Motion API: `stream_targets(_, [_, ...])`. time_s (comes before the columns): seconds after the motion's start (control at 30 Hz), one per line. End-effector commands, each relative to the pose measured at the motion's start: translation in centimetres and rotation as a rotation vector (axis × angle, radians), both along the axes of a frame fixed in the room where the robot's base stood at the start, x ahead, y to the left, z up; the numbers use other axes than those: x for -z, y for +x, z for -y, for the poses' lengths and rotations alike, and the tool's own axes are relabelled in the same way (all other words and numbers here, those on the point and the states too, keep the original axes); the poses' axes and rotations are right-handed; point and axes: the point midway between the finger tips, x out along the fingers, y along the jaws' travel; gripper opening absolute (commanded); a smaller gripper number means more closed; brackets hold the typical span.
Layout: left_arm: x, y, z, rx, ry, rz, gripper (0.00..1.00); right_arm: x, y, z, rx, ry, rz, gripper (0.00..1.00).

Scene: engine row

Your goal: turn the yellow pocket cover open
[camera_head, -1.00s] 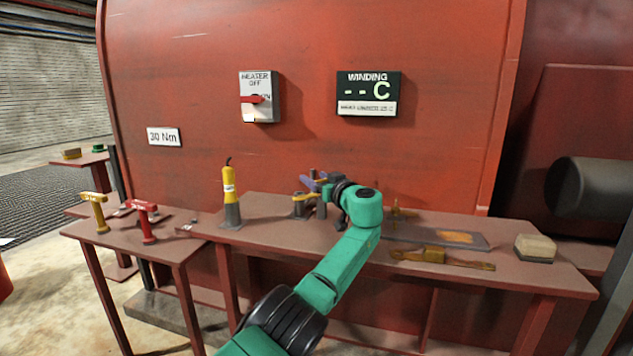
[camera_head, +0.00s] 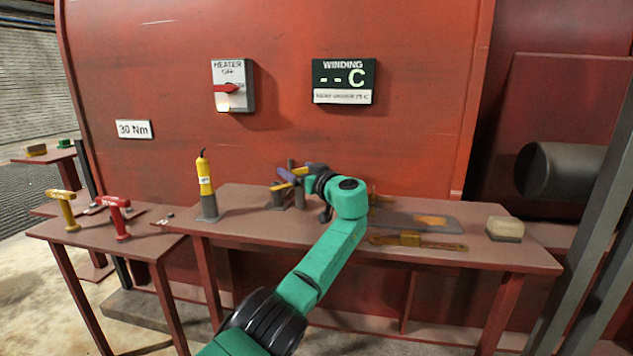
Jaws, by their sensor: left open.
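A small yellow piece (camera_head: 281,187), which looks like the pocket cover, sits among short grey posts on the long red-brown bench. A purple-blue part lies just above it. My left gripper (camera_head: 316,184) is close on its right, at the end of the green arm. The wrist hides much of the gripper and part of the posts; the jaws are open. I cannot tell whether they touch the yellow piece or how far the cover is turned. My right gripper is not in view.
A yellow cylindrical tool (camera_head: 205,178) stands in a grey holder left of the posts. A brass-coloured tool (camera_head: 410,240), a grey plate (camera_head: 385,219) and a beige block (camera_head: 505,228) lie to the right. Yellow and red T-handled tools (camera_head: 120,215) stand on the left table.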

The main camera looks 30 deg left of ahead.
Motion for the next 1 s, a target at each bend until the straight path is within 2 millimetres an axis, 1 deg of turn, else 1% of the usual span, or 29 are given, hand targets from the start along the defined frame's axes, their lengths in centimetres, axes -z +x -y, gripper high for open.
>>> stream_targets(0.1, [0.2, -1.0, 2.1, 0.003, -0.002, 0.002, 0.95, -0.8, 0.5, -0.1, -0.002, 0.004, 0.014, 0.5])
stream_targets(0.2, [0.2, -2.0, 4.1, 0.003, -0.004, 0.0, 0.95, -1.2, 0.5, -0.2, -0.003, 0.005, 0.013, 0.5])
stream_targets(0.4, [0.2, -4.0, 8.2, 0.004, -0.004, 0.0, 0.95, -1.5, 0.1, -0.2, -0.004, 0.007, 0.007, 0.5])
stream_targets(0.5, [0.2, -4.8, 9.8, 0.003, -0.004, -0.002, 0.95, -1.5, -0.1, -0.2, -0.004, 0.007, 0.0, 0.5])
stream_targets(0.6, [0.1, -5.3, 10.8, 0.001, -0.002, -0.001, 0.95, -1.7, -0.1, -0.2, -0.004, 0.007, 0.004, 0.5])
stream_targets(0.67, [0.1, -5.5, 11.1, 0.0, -0.002, -0.001, 0.95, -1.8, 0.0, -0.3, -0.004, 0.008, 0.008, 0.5])
stream_targets(0.9, [0.1, -5.6, 11.2, -0.001, -0.001, -0.002, 0.95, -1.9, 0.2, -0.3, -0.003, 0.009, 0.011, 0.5])
stream_targets(0.97, [0.1, -5.6, 11.1, -0.003, 0.0, -0.001, 0.72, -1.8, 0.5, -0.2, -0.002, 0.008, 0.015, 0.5])
stream_targets(1.0, [0.1, -5.6, 10.7, -0.009, 0.003, -0.002, 0.57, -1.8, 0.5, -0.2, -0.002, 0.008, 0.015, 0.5])
